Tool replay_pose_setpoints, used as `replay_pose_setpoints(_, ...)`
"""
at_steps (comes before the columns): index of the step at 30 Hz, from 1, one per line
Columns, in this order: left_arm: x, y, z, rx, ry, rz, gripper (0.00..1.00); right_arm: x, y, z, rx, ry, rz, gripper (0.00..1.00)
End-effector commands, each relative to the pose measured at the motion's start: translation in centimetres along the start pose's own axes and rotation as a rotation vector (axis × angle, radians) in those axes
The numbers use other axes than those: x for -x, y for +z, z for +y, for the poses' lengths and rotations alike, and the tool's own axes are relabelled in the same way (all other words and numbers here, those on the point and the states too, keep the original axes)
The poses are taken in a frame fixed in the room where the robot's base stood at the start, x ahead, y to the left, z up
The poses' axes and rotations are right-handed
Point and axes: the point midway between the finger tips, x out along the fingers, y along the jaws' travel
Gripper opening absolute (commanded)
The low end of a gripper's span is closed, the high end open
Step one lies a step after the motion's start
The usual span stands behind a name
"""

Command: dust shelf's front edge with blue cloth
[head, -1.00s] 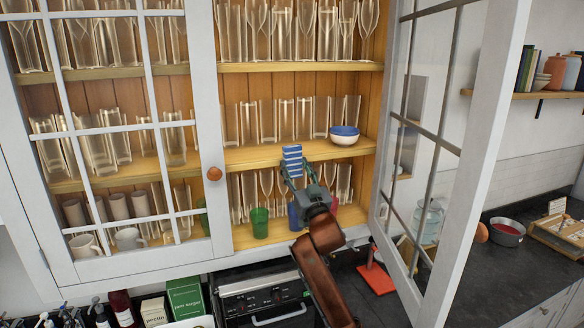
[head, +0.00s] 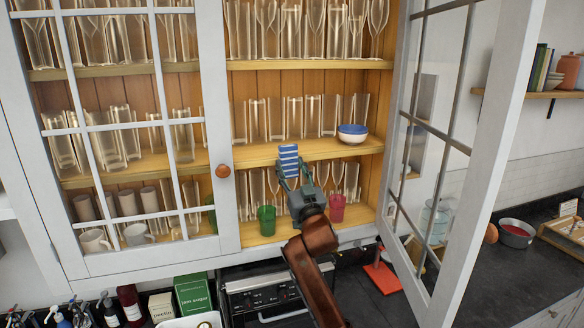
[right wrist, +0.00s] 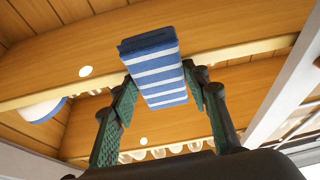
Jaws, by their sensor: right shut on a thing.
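The blue cloth (head: 289,158), folded with white stripes, is held upright in my right gripper (head: 296,180). It overlaps the front edge of the middle shelf (head: 340,150) in the head view, left of the shelf's middle. In the right wrist view the cloth (right wrist: 158,72) stands between the two green-padded fingers (right wrist: 160,105), across the pale front edge of the shelf (right wrist: 245,50). I cannot tell for sure whether it touches the wood. My left gripper is not in view.
Clear glasses (head: 292,118) stand behind on the shelf, with a blue-and-white bowl (head: 352,134) near its right end. A green cup (head: 266,220) and a pink cup (head: 337,208) stand below. The glazed right door (head: 440,130) is open; the left door (head: 130,130) is closed.

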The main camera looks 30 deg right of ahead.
Motion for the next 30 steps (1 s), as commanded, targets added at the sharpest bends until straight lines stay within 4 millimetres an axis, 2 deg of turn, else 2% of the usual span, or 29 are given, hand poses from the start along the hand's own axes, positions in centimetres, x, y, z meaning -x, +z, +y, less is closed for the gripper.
replay_pose_setpoints(16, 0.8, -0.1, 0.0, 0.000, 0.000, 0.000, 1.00, 4.7, -2.1, 0.0, 0.001, 0.000, 0.003, 0.23)
replay_pose_setpoints(30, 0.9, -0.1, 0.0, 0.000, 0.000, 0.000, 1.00, 5.5, -2.4, 0.1, 0.000, 0.000, 0.002, 0.23)
